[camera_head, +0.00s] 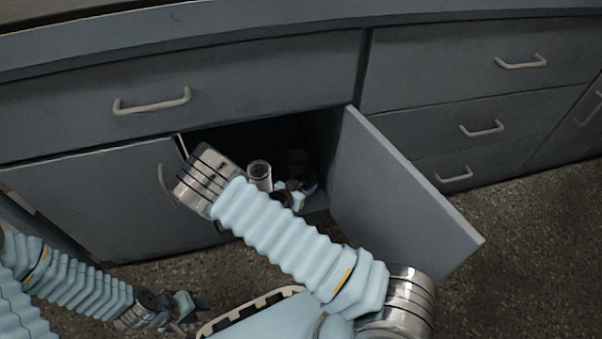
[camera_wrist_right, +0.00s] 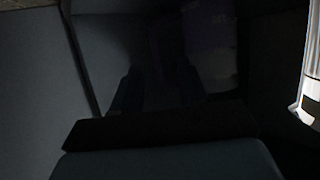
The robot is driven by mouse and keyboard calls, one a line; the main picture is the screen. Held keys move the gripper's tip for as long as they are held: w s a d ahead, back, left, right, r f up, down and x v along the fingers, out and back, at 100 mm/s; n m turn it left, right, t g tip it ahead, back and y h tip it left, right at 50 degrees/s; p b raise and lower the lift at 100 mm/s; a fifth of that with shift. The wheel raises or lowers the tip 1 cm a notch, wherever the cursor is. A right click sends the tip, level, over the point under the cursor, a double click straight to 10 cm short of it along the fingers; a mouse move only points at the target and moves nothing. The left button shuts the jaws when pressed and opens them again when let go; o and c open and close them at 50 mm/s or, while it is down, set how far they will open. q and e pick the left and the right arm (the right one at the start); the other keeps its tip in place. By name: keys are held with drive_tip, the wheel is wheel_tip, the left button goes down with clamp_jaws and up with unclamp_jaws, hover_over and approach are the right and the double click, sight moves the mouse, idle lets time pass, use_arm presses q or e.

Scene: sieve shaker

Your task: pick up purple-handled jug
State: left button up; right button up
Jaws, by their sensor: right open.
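A dim purple shape (camera_wrist_right: 207,25), likely the purple-handled jug, shows at the top of the right wrist view, deep in the dark cabinet. Its outline and handle are hard to make out. My right gripper (camera_wrist_right: 160,80) is open, its two dark fingers pointing toward the area just left of and below the purple shape. Nothing is seen between the fingers. In the head view my right arm reaches into the open cabinet and hides part of its inside. My left gripper (camera_head: 188,307) hangs low over the floor at the lower left, away from the cabinet; its jaws are unclear.
A white cylindrical container (camera_head: 260,174) stands in the cabinet; a bright white object also shows at the wrist view's right edge (camera_wrist_right: 312,75). The right cabinet door (camera_head: 405,195) stands open. Closed drawers (camera_head: 490,65) line the right side. Speckled floor is clear at right.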

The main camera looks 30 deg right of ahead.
sight(312, 179)
drive_tip(key=x, duration=0.3)
drive_tip(key=shift+d, duration=0.2)
clamp_jaws()
drive_tip(key=shift+r, duration=0.1)
